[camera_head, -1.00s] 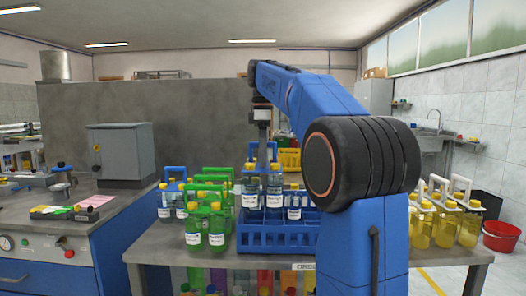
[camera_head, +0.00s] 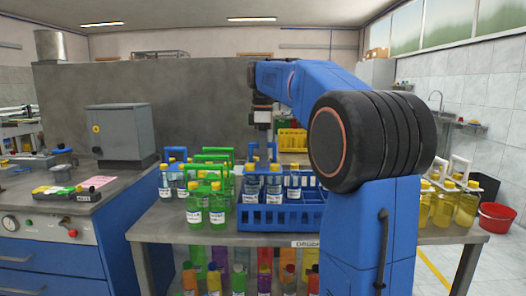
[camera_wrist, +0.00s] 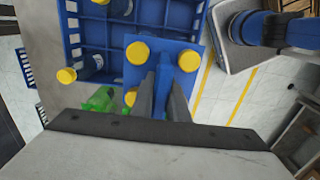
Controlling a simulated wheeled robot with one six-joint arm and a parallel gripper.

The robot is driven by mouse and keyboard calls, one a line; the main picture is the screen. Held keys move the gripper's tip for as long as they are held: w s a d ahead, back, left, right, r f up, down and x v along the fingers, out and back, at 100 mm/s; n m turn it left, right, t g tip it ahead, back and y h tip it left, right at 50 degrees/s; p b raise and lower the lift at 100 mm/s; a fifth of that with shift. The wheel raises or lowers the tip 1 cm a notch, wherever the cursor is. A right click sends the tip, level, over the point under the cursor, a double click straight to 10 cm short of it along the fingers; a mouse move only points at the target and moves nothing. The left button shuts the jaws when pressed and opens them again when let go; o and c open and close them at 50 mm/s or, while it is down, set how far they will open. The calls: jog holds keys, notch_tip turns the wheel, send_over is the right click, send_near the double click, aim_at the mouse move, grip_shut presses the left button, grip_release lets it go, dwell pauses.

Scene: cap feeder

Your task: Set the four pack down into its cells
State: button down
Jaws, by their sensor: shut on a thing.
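My gripper (camera_head: 263,128) is shut on the blue handle (camera_head: 263,150) of a four pack of clear-blue bottles with yellow caps (camera_head: 262,183). In the head view the pack is upright over the left part of the blue crate (camera_head: 280,220), its bottoms hidden by the crate's front. I cannot tell whether they touch the cell floors. In the wrist view, grey jaws of my gripper (camera_wrist: 164,85) close on the handle, and yellow caps (camera_wrist: 137,52) show around it. Empty cells of the crate (camera_wrist: 110,34) lie beyond the pack; the cells under it are hidden.
Green-bottle packs (camera_head: 206,208) stand close left of the crate, and a blue-handled pack (camera_head: 173,180) stands behind them. Yellow-liquid bottles (camera_head: 455,205) stand at the table's right end. A yellow crate (camera_head: 292,140) is behind.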

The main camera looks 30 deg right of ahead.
aim_at(263, 169)
jog(key=shift+f, duration=2.25)
jog(key=c, duration=1.6)
grip_release()
jog(key=shift+c, duration=0.2)
jog(key=shift+f, duration=0.1)
notch_tip(263, 169, up, 18)
jog(key=shift+f, duration=0.25)
